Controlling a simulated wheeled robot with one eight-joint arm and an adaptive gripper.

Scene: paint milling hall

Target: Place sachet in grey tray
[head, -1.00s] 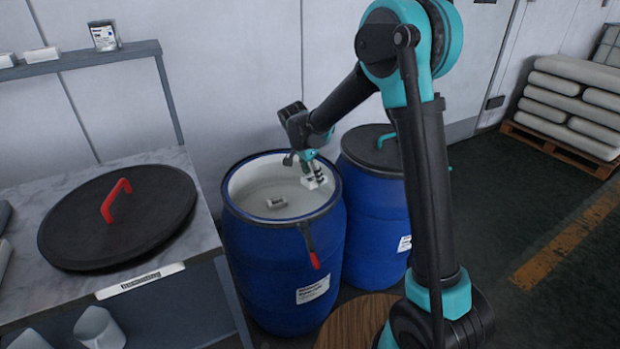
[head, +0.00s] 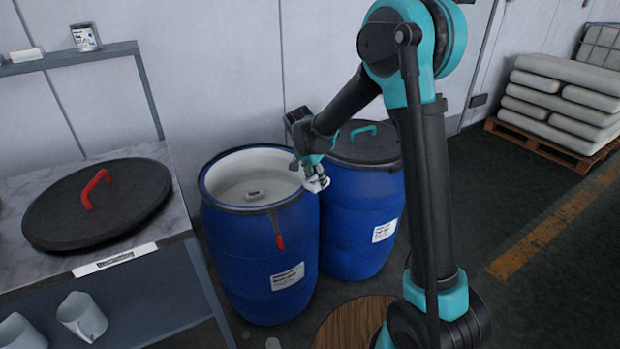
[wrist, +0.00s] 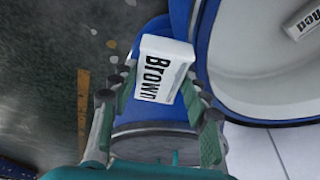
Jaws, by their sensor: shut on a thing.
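My gripper (wrist: 158,120) is shut on a white sachet labelled "Brown" (wrist: 160,68), gripped between its two fingers. In the head view my gripper (head: 314,178) is at the right rim of the open blue drum, near the lidded drum, with the white sachet (head: 319,185) at its tip. I cannot make out a grey tray in either view.
The open blue drum (head: 262,245) stands beside a lidded blue drum (head: 365,210). At left, a table (head: 165,160) bears a black lid with a red handle (head: 100,205). White sacks (head: 560,100) lie on a pallet at right. Dark floor between is clear.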

